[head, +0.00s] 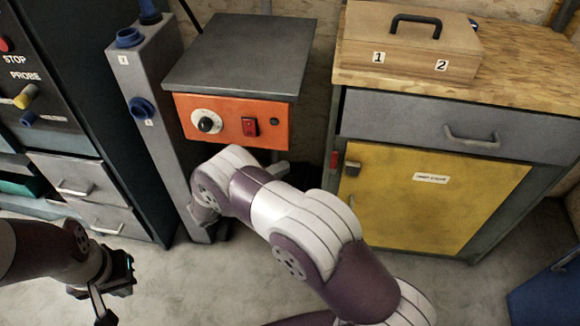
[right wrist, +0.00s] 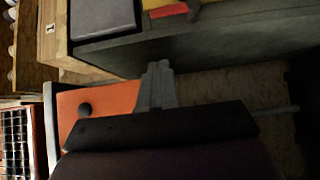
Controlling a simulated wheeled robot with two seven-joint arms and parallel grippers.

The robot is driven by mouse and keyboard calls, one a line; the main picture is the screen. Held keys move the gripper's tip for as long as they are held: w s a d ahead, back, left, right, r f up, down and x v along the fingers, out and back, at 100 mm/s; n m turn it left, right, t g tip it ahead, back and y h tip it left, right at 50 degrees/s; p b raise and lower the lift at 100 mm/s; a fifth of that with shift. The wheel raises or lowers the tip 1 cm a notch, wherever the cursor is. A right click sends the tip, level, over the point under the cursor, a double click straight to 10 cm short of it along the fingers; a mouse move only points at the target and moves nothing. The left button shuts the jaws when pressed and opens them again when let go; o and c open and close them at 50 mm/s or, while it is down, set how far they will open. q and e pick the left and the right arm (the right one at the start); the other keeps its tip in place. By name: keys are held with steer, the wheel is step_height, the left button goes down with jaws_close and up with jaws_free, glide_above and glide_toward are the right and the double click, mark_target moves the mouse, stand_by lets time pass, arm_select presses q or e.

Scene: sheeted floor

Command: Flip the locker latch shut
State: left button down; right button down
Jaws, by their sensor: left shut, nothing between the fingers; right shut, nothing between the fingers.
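The locker's yellow door (head: 435,195) is closed under the wooden top. A small red latch piece (head: 335,159) is on the frame at the door's left edge, beside a grey block (head: 352,169) on the door. The red latch piece also shows at the top of the right wrist view (right wrist: 168,10). My right gripper (right wrist: 157,68) is shut and empty, its fingers pointing toward the locker and apart from the latch. In the head view my right arm mostly hides it. My left gripper (head: 103,306) is shut and empty, low at the left.
An orange-fronted box (head: 232,120) with a dial and red switch stands left of the locker. A grey post (head: 145,90) and a dark cabinet (head: 85,120) are further left. A wooden case (head: 410,40) sits on the locker. A blue object (head: 548,295) is at lower right.

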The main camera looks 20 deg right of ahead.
mark_target(334, 158)
steer(key=s+b+x, duration=0.2)
steer(key=x, duration=0.8)
steer(key=shift+s+d, duration=0.25)
steer(key=shift+d, duration=0.3)
